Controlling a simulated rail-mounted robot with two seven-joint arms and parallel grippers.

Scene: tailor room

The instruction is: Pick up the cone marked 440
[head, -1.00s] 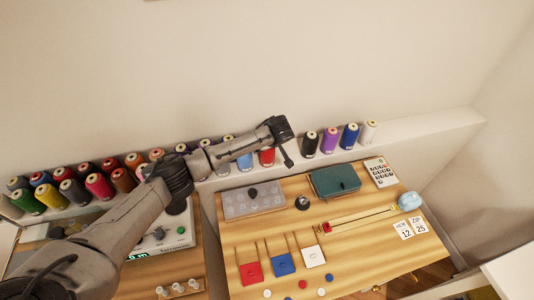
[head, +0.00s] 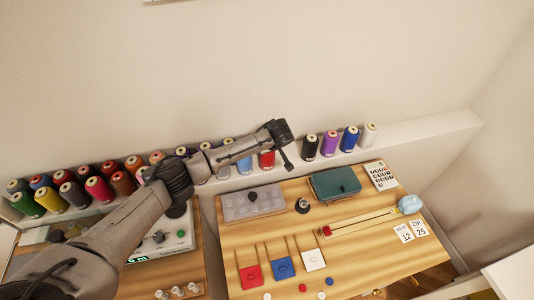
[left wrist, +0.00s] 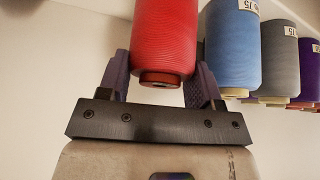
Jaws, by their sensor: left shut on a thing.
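A red thread cone (left wrist: 165,40) is between the two fingers of my left gripper (left wrist: 163,76) in the left wrist view, and the gripper is shut on it. Its base end faces the palm, and no number shows on its visible side. In the head view the red cone (head: 266,160) is beside the left gripper (head: 285,154), at the right end of the left group of cones. I cannot tell whether it is clear of the ledge. The number 440 is not readable on any cone. My right gripper is in neither view.
Close to the held cone are a blue cone (left wrist: 232,45), a grey cone (left wrist: 279,60) and a purple cone (left wrist: 310,70). A black cone (head: 310,147) stands right of the gripper on the wall ledge (head: 425,135). The wooden table (head: 345,255) below holds sewing items.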

